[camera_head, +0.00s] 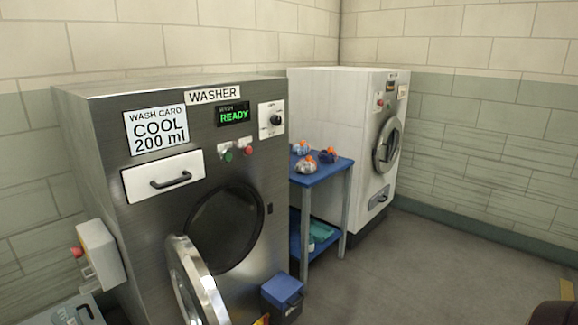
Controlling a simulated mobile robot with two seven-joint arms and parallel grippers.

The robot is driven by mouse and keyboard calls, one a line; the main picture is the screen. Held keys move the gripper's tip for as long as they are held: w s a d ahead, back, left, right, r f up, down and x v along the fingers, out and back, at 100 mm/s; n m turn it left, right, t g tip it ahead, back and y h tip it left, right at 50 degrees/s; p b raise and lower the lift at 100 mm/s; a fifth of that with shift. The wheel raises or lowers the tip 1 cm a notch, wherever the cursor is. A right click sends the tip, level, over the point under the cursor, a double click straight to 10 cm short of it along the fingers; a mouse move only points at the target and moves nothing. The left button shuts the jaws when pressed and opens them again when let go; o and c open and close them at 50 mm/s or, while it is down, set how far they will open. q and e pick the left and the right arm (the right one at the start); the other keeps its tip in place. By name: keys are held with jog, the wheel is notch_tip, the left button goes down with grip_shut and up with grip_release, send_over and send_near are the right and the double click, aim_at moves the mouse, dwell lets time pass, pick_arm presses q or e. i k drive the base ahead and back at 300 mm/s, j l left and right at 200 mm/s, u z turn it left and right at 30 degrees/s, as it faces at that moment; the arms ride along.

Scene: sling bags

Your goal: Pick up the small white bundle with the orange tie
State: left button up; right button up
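Several small tied bundles with orange tops sit on the blue table between the two machines. The front one (306,166) looks pale grey or white with an orange tie. A dark blue bundle (328,156) sits to its right. Another bundle (299,148) at the back left looks partly white and partly blue; it is too small to tell clearly. Neither of my grippers shows in the head view.
The blue table (334,172) has a lower shelf with teal cloth (318,232). A steel washer (210,190) stands at left with its round door (195,285) swung open. A white machine (340,100) stands behind the table. A blue box (282,292) sits low in front.

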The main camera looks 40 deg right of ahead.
aim_at(306, 166)
jog(key=l+u, duration=0.45)
jog(key=l, duration=1.25)
jog(key=l+u, duration=0.15)
jog(key=l, duration=2.4)
